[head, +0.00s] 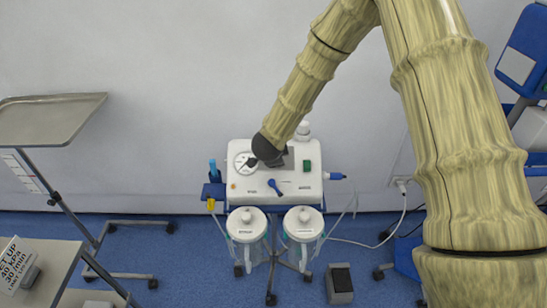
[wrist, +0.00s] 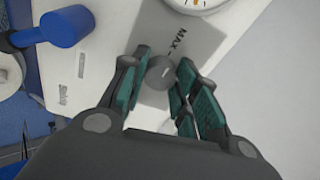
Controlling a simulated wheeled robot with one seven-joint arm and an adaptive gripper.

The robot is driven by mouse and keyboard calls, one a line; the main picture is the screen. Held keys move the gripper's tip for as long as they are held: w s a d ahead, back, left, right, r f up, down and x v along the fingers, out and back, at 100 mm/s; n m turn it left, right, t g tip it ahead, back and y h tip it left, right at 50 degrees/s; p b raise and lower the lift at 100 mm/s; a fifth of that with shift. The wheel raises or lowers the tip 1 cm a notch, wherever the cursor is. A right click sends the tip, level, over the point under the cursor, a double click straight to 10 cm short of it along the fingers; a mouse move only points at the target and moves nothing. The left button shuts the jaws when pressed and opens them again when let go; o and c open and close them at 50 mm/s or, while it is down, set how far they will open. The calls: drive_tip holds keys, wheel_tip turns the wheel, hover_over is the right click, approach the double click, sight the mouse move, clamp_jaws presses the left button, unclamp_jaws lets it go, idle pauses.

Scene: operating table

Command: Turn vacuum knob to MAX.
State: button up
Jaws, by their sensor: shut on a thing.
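The vacuum knob (wrist: 159,70) is a small grey round knob with a faint light mark. It sits on a grey plate (wrist: 196,32) printed "MAX" with a dash near the knob. My gripper (wrist: 160,82) has its teal-padded fingers on either side of the knob, shut on it. In the head view the white suction unit (head: 240,191) stands against the wall. My gripper (head: 278,158) is at its upper front and hides the knob there. I cannot tell the knob's exact setting.
A round gauge (head: 243,162) is left of my gripper. Two lidded canisters (head: 246,226) (head: 303,224) hang below. A metal tray (head: 50,115) stands at left.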

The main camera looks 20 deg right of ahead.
drive_tip(key=shift+w+d+r, duration=0.2)
drive_tip(key=shift+w+r, duration=0.1)
drive_tip(key=shift+r, duration=0.05)
drive_tip(key=o, duration=1)
drive_tip(key=shift+s+f, duration=0.1)
drive_tip(key=shift+f, duration=0.1)
drive_tip(key=shift+a, duration=0.1)
drive_tip(key=shift+s, duration=0.1)
drive_tip(key=v, duration=1.2)
